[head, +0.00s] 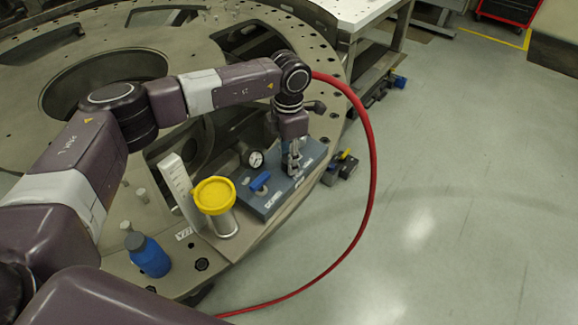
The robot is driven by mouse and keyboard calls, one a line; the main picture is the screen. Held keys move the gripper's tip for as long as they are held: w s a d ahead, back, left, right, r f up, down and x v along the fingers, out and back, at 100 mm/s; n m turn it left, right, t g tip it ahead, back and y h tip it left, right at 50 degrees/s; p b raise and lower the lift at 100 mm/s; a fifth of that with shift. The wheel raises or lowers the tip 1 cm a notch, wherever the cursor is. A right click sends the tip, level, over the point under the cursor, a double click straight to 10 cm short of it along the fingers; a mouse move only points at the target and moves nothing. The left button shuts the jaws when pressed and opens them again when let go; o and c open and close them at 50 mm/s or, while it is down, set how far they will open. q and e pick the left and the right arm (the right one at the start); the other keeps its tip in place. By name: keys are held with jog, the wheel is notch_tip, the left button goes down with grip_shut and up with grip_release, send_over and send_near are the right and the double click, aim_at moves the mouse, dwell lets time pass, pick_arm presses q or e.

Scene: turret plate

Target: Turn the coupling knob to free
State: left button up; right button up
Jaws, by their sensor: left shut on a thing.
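My left gripper (293,165) points down over the right part of a blue-grey block (270,205) at the edge of the turret plate (130,275). Its fingers are shut on what seems to be the coupling knob. The fingers and wrist hide most of the knob, so its setting cannot be read. White lettering runs along the block's front edge, too small to read. A blue lever handle (260,181) and a round gauge (256,159) stand on the block left of the gripper. My right gripper is not in view.
A yellow-lidded canister (215,195), a white upright panel (178,188) and a blue bottle (149,256) stand left of the block. A red hose (373,165) loops from behind my left wrist down to the right.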

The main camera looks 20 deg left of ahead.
pick_arm(q)
jog(key=shift+m+b, duration=1.05)
jog(key=shift+m, duration=0.35)
jog(key=shift+r, duration=0.1)
jog(key=o, duration=1.2)
jog(key=shift+c, duration=0.2)
notch_tip(320, 180, up, 12)
